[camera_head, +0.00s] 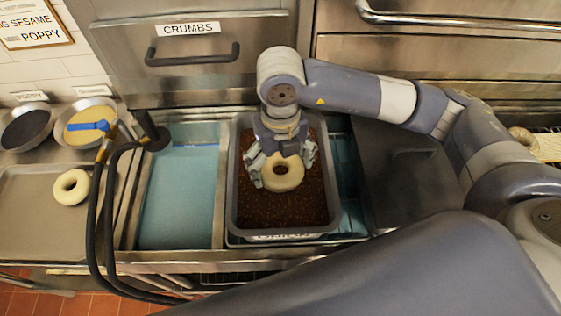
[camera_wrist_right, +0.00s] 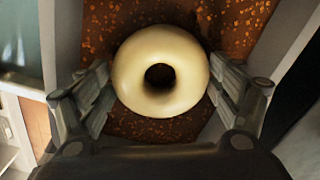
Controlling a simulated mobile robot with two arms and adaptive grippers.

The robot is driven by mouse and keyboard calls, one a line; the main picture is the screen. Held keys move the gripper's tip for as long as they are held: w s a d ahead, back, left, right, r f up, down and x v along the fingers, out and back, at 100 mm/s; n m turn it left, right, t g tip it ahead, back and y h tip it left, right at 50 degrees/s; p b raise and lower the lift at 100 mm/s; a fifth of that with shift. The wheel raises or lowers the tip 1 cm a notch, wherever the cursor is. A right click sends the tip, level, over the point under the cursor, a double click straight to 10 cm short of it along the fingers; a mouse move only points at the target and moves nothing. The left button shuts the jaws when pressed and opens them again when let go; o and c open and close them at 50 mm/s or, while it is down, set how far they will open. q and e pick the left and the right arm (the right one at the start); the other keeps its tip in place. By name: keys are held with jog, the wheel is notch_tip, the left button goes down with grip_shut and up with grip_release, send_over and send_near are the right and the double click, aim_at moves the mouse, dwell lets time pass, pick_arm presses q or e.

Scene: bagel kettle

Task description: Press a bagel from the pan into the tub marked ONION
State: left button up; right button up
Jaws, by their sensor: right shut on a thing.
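The ONION tub (camera_head: 240,213) is a grey rectangular tub with brown flakes inside; its label on the front rim is partly legible. My right gripper (camera_head: 282,168) reaches down over the tub and is shut on a pale bagel (camera_head: 283,183). In the right wrist view the bagel (camera_wrist_right: 160,103) lies flat between the two fingers, with the brown flakes beneath and around it. I cannot tell whether its underside touches the flakes. The pan (camera_head: 38,222) at the left holds another pale bagel (camera_head: 71,187). My left gripper is not in view.
A teal-bottomed basin (camera_head: 178,200) lies left of the tub, with black hoses (camera_head: 97,215) in front of the pan. Two seed bowls (camera_head: 25,127) stand at the back left. A dark metal lid (camera_head: 405,165) lies right of the tub. The CRUMBS drawer (camera_head: 200,75) is behind.

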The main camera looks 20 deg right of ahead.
dwell(0.3)
notch_tip(320, 180, up, 10)
jog(key=p, duration=0.5)
dwell(0.6)
dwell(0.5)
